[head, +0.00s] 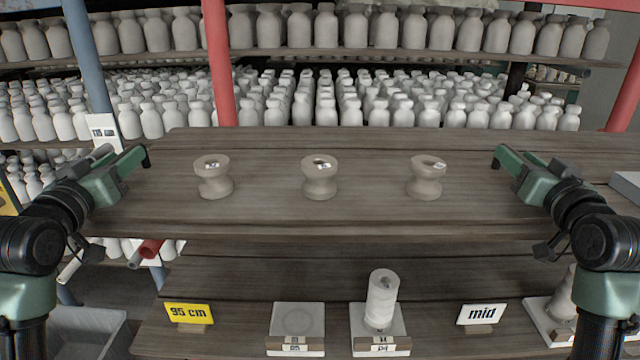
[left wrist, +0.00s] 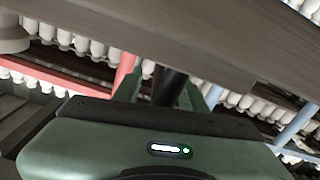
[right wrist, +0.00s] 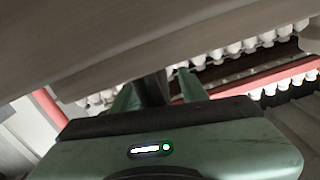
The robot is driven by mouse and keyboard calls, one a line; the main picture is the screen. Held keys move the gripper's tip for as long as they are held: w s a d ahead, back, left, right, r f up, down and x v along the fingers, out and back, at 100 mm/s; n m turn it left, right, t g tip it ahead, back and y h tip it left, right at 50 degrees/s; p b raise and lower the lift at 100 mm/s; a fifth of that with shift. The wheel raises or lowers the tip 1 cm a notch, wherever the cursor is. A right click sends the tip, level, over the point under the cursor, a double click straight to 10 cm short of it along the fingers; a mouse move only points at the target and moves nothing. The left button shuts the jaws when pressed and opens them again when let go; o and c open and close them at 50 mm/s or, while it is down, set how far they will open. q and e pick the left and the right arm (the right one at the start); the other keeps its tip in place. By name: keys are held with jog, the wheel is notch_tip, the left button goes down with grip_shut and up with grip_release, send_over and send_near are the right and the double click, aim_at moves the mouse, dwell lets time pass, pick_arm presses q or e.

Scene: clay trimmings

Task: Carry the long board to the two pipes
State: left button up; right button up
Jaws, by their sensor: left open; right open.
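The long board (head: 265,212) is a wide brown wooden plank lying level across the middle of the head view. Three waisted clay pieces stand on it, at left (head: 213,185), centre (head: 319,187) and right (head: 425,187). My left gripper (head: 140,155) is open at the board's left part. My right gripper (head: 502,155) is open at its right part. In both wrist views a wooden surface (left wrist: 190,35) (right wrist: 130,50) runs close past the fingers; contact cannot be told. A blue pipe (head: 88,60) and a red pipe (head: 217,60) rise behind the board; which two pipes are meant is unclear.
A lower shelf (head: 235,280) holds a yellow "95 cm" sign (head: 189,314), a "mid" sign (head: 481,314), an empty pale plate (head: 298,318) and a clay cylinder (head: 382,300). Racks of pale bottles (head: 345,105) fill the back. Another red pipe (head: 627,90) stands at right.

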pick_arm(q)
jog(key=shift+w, duration=0.15)
pick_arm(e)
jog(key=shift+w, duration=0.15)
pick_arm(q)
grip_shut()
pick_arm(e)
grip_shut()
pick_arm(q)
jog(key=shift+d, duration=0.1)
pick_arm(e)
jog(key=shift+a, duration=0.1)
dwell(0.8)
